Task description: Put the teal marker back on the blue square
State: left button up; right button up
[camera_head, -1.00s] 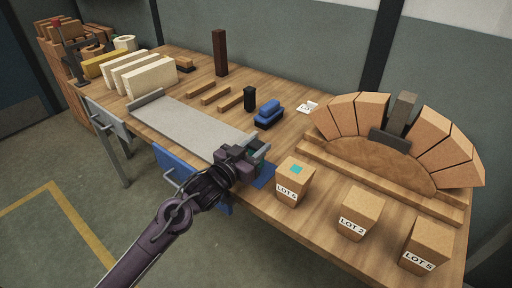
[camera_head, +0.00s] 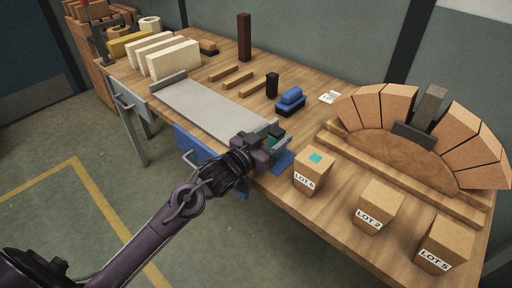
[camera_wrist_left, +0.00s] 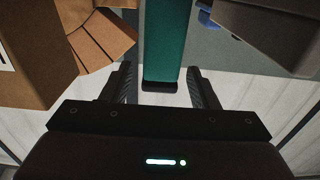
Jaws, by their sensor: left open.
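The teal marker (camera_wrist_left: 165,42) is an upright teal block with a dark lower end, between the parted fingers in the left wrist view. Gaps show between it and both fingers. In the head view only a little teal (camera_head: 271,141) shows at the jaws. My left gripper (camera_head: 276,139) is open around the marker at the table's front edge; its fingers (camera_wrist_left: 160,87) also show in the wrist view. The blue square (camera_head: 284,160) lies on the table beside and under the gripper, partly hidden by it. I cannot tell whether the marker's base touches it. My right gripper is not in view.
The LOT 6 box (camera_head: 313,172), with a teal patch on top, stands close right of the gripper. LOT 2 (camera_head: 379,207) and LOT 5 (camera_head: 444,245) boxes stand farther right. A grey slab (camera_head: 212,108) lies left. A brick arch (camera_head: 385,110) and blue brush (camera_head: 290,100) stand behind.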

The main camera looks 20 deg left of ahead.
pick_arm(q)
jog(key=v, duration=1)
jog(key=shift+s, duration=0.35)
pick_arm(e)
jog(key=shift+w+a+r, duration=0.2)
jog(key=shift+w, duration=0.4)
pick_arm(q)
jog(key=shift+a+r, duration=0.1)
jog(key=shift+a, duration=0.05)
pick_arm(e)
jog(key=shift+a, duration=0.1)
